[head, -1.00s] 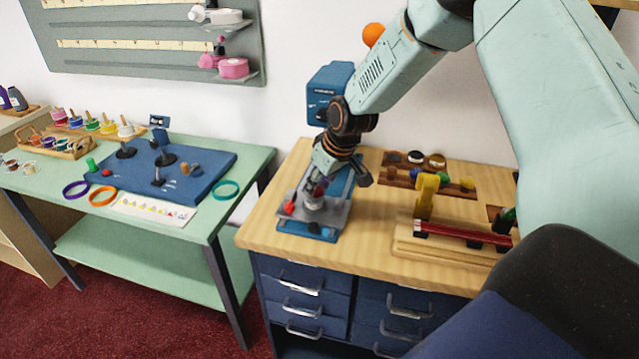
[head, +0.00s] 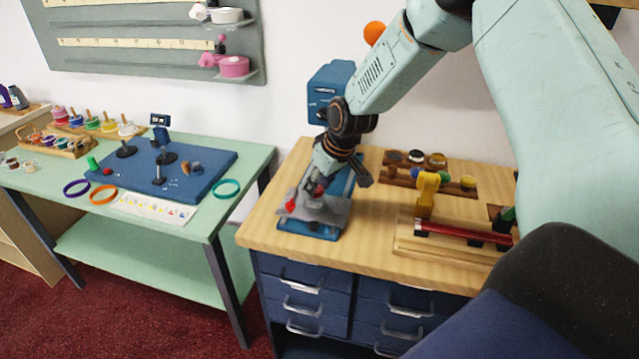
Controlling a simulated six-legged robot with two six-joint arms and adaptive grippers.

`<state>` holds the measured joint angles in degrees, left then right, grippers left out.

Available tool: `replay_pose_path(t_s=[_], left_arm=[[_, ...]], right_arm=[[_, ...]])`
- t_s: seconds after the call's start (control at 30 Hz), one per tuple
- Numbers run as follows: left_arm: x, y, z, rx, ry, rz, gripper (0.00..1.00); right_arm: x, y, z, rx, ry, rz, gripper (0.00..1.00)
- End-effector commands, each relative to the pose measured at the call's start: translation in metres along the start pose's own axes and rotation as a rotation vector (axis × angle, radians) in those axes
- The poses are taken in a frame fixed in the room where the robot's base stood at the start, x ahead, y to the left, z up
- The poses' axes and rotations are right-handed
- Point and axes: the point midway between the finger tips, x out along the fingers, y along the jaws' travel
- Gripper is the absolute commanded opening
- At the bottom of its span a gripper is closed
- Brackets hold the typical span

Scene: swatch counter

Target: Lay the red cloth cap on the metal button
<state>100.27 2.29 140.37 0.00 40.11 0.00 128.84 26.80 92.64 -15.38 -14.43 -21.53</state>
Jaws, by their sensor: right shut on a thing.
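My right gripper (head: 316,190) reaches down over the grey plate of a blue press (head: 307,226) on the wooden counter. It is shut on a small red piece, which looks like the red cloth cap (head: 319,190), just above the plate. The fingers partly cover the cap, and I cannot tell whether it touches anything below. The metal button is not clearly distinguishable; a small grey shape lies under the fingertips. Another small red piece (head: 290,205) sits at the plate's left edge. My left gripper is not in view.
A wooden stand with a red bar (head: 455,230) and yellow upright (head: 427,188) stands right of the press. Behind it is a wooden rack (head: 400,179) of small pots. A green table (head: 235,165) with a blue board (head: 215,178) stands left. Bare counter lies around the press.

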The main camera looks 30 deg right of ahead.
Motion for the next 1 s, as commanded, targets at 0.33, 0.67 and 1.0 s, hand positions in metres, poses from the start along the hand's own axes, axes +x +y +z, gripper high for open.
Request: replay_pose_path(t_s=[0.33,0.67,1.0], left_arm=[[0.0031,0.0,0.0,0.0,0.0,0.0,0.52],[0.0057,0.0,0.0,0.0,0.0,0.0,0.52],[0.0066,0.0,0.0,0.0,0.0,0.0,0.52]], right_arm=[[0.0037,0.0,0.0014,-0.001,0.0,0.0,0.33],[0.0068,0.0,0.0027,-0.001,0.0,0.0,0.33],[0.0081,-0.0001,0.0032,-0.001,0.0,0.0,0.54]])
